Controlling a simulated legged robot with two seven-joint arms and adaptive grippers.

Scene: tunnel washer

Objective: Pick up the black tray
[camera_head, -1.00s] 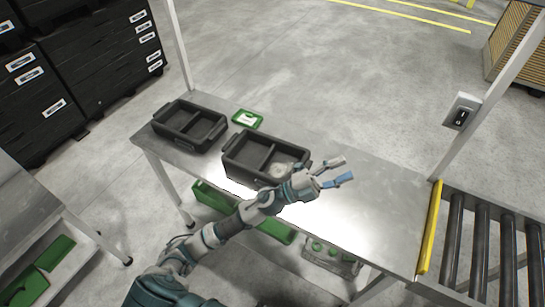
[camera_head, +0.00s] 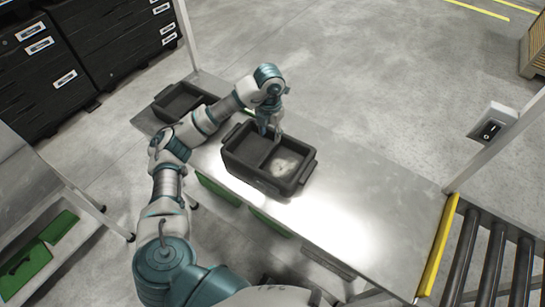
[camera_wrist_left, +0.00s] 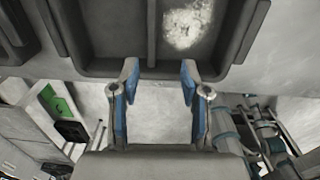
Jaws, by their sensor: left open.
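A black two-compartment tray (camera_head: 253,177) sits on the metal table, with a pale, cloudy-looking item (camera_head: 284,163) in its right compartment. My left gripper (camera_head: 270,132) points down at the tray's far side, near the rim. In the left wrist view the tray (camera_wrist_left: 108,38) fills the top, and the pale item (camera_wrist_left: 188,24) shows in one compartment. There the left gripper (camera_wrist_left: 160,75) is open, its blue-padded fingertips at the tray's wall with nothing visibly clamped. Exact contact with the rim cannot be told. My right gripper is not in view.
A second black tray (camera_head: 178,104) stands at the table's left end, partly behind my left arm. The metal table (camera_head: 375,200) is clear to the right, up to a yellow bar (camera_head: 437,245) and a roller conveyor (camera_head: 490,265). A switch box (camera_head: 490,130) is on a post.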

